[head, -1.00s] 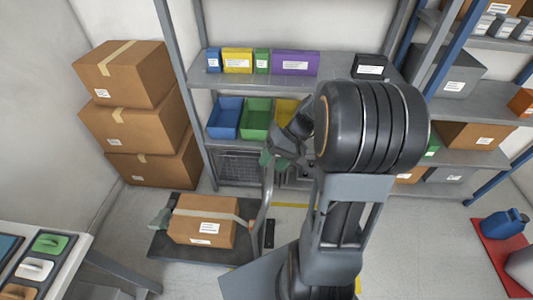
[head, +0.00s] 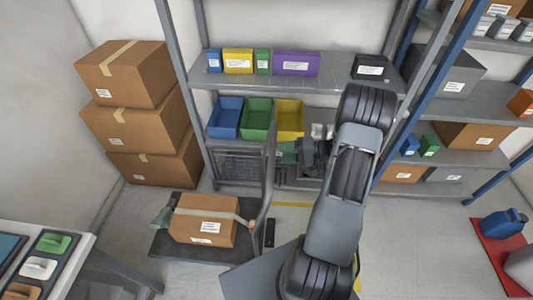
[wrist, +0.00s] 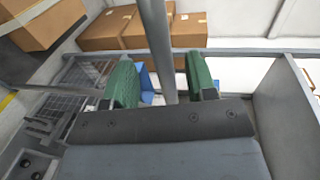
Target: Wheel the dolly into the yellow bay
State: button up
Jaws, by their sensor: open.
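The dolly (head: 165,243) is a dark flat platform on the floor at lower left in the head view. A cardboard box (head: 203,225) lies on it under a pale strap. Its grey tube handle (head: 267,185) rises at the platform's right side. My gripper (head: 287,153), with green finger pads, is by the upper part of the handle. In the wrist view my gripper (wrist: 162,80) is open, and a grey tube, the handle (wrist: 157,45), passes between the pads with gaps on both sides. Yellow floor lines (head: 292,205) of the bay show right of the dolly, partly hidden by my arm.
A grey shelf (head: 300,88) with coloured bins stands behind. Stacked cardboard boxes (head: 135,120) stand at the left wall. A table (head: 72,262) is at lower left. A red mat (head: 497,250) with a blue jug (head: 504,222) lies at right. Floor between my arm and the mat is clear.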

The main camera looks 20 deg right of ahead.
jog(key=x, duration=0.7)
jog(key=shift+p, duration=0.45)
grip_shut()
